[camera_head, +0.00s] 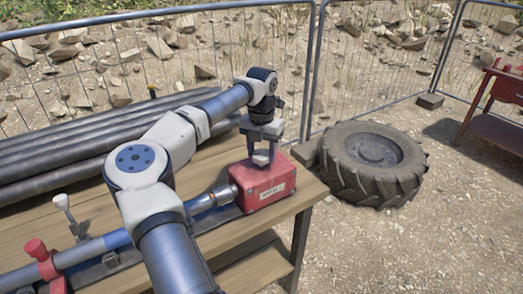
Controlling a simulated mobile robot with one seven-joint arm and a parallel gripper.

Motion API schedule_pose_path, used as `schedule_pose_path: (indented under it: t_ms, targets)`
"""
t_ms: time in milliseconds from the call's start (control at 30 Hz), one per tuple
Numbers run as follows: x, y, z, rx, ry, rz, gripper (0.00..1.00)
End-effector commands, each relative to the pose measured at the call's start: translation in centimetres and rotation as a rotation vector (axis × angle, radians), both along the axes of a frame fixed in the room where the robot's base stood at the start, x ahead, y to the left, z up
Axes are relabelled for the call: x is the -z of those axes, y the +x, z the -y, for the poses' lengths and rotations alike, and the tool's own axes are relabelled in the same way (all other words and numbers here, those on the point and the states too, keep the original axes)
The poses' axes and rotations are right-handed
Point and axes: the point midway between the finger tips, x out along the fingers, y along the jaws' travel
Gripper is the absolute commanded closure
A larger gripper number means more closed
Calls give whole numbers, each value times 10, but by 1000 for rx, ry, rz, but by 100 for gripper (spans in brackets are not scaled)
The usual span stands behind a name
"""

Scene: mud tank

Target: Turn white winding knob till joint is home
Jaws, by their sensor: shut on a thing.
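A red box (270,190) with a pale label on its front sits at the right end of the wooden bench. My gripper (262,157) points down over its top and is shut on the white winding knob (262,159). Only a small part of the knob shows between the fingers. A steel pipe (85,252) lies along the bench from the lower left. The joint, a bright metal fitting (209,199), meets the left side of the red box. My arm hides part of the pipe, and whether the joint is fully seated cannot be told.
A red clamp (38,252) and a white-topped lever (63,205) stand at the bench's left. Dark pipes (60,148) are stacked behind. A large tyre (373,165) lies right of the bench, before a wire fence. A red table (495,120) stands far right.

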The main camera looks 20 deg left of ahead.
Motion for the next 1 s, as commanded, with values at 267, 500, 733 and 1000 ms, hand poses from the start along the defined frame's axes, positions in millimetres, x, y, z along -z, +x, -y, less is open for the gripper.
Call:
schedule_pose_path:
  t_ms: [267,500,733,1000]
  targets:
    - [-1,1,0,124,1,4,74]
    - [-1,1,0,163,1,4,74]
    - [-1,1,0,167,1,5,74]
    - [-1,1,0,166,1,4,36]
